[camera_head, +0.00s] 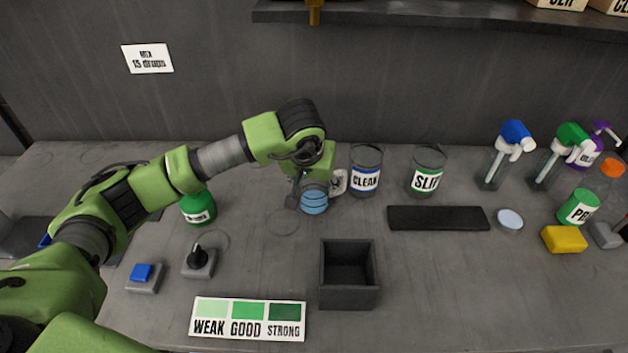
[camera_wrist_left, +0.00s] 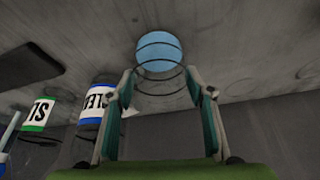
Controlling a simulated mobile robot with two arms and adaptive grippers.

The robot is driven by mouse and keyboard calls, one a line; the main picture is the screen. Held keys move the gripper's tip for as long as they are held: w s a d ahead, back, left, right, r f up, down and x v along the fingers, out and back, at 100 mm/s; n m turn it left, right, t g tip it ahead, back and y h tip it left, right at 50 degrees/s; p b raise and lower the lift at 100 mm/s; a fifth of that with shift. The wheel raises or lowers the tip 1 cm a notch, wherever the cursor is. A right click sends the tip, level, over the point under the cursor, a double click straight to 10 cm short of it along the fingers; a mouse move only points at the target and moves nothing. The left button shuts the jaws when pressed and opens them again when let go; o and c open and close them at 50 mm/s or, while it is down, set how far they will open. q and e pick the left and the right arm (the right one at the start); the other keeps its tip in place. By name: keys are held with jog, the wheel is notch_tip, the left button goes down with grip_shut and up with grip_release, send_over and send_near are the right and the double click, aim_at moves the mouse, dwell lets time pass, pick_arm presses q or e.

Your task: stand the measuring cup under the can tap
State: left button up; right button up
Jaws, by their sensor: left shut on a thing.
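The measuring cup (camera_head: 314,203) is clear with dark rings and blue at its lower part. It stands roughly upright at the middle back of the table, left of the CLEAN jar. My left gripper (camera_head: 318,184) is shut on it from above and behind hides its upper part. In the left wrist view the cup (camera_wrist_left: 158,55) lies between the two fingers (camera_wrist_left: 160,100). I cannot tell whether its base touches the table. A brass tap (camera_head: 314,14) hangs from the shelf at the top; its can is out of view. My right gripper is not in view.
An open black box (camera_head: 348,298) stands in front. A thin ring mark (camera_head: 283,222) lies on bare table just left of the cup.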

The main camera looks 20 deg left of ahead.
pick_arm(q)
jog(key=shift+f+b, duration=0.2)
jog(key=shift+b, duration=0.1)
jog(key=o, duration=1.1)
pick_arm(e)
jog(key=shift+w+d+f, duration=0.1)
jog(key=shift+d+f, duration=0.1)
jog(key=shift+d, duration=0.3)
pick_arm(q)
jog(key=shift+o, duration=0.2)
jog(key=shift+r, duration=0.1)
jog(key=shift+r+p, duration=0.15)
jog(key=shift+p, duration=0.15)
jog(key=shift+r, duration=0.25)
jog(key=b+v, duration=0.2)
jog(key=v, duration=0.9)
jog(key=shift+s+r, duration=0.15)
jog(key=shift+r, duration=0.1)
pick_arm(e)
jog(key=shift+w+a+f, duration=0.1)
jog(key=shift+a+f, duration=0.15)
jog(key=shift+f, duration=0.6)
